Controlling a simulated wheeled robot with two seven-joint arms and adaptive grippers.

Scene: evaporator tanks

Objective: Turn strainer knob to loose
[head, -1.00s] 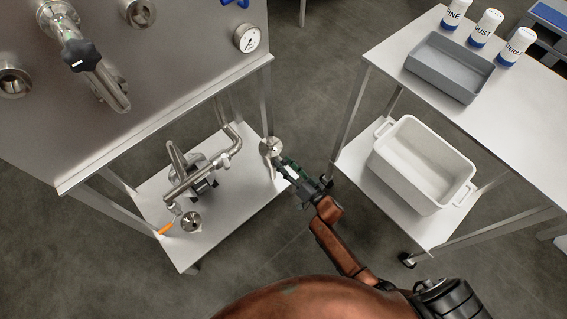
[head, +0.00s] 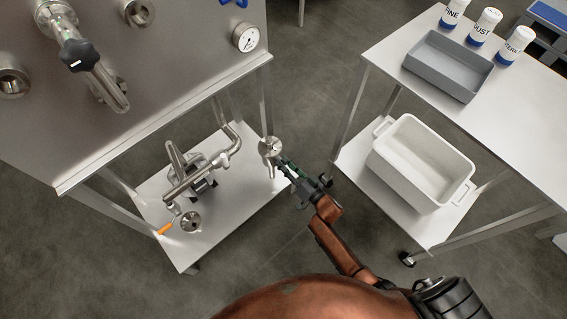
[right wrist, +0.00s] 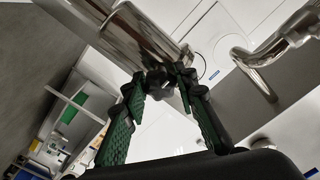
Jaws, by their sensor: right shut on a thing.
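The strainer (head: 270,147) is a steel fitting above the right side of the low shelf, under the tank panel. My right gripper (head: 283,163) reaches it from the lower right in the head view. In the right wrist view its green-padded fingers (right wrist: 162,79) are closed on the black strainer knob (right wrist: 159,82), which sits at the end of a steel body. The knob is hidden by the fingers in the head view, and its loose or tight marking cannot be read. My left gripper is out of view.
A pump with curved steel pipes (head: 187,180) and an orange-handled valve (head: 166,228) stand left on the low shelf (head: 235,225). A steel leg (head: 266,100) rises just behind the strainer. On the right, a cart holds a white tub (head: 425,165) and a grey tray (head: 447,67).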

